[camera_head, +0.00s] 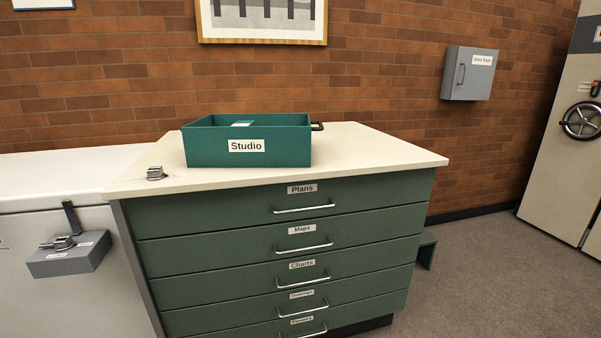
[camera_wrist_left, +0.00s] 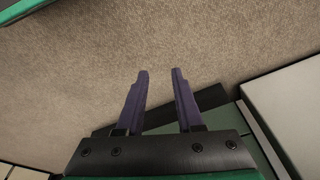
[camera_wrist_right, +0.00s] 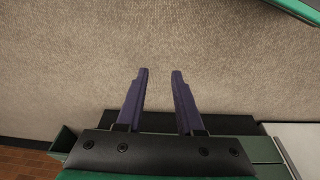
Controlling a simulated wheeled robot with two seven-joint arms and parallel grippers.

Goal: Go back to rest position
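My left gripper (camera_wrist_left: 158,75) shows in the left wrist view with its two dark fingers apart and nothing between them; carpet lies beyond the tips. My right gripper (camera_wrist_right: 158,75) shows in the right wrist view, also with its fingers apart and empty over carpet. Neither gripper shows in the head view. A green open box labelled Studio (camera_head: 246,146) stands on the pale top of the green drawer cabinet (camera_head: 290,230). Something pale shows inside the box; the rest of its inside is hidden.
A small metal object (camera_head: 155,173) sits at the cabinet top's left edge. A white-topped unit (camera_head: 60,180) with a grey lock box (camera_head: 68,262) stands at left. A grey key box (camera_head: 470,74) hangs on the brick wall. A safe door (camera_head: 570,130) is at right.

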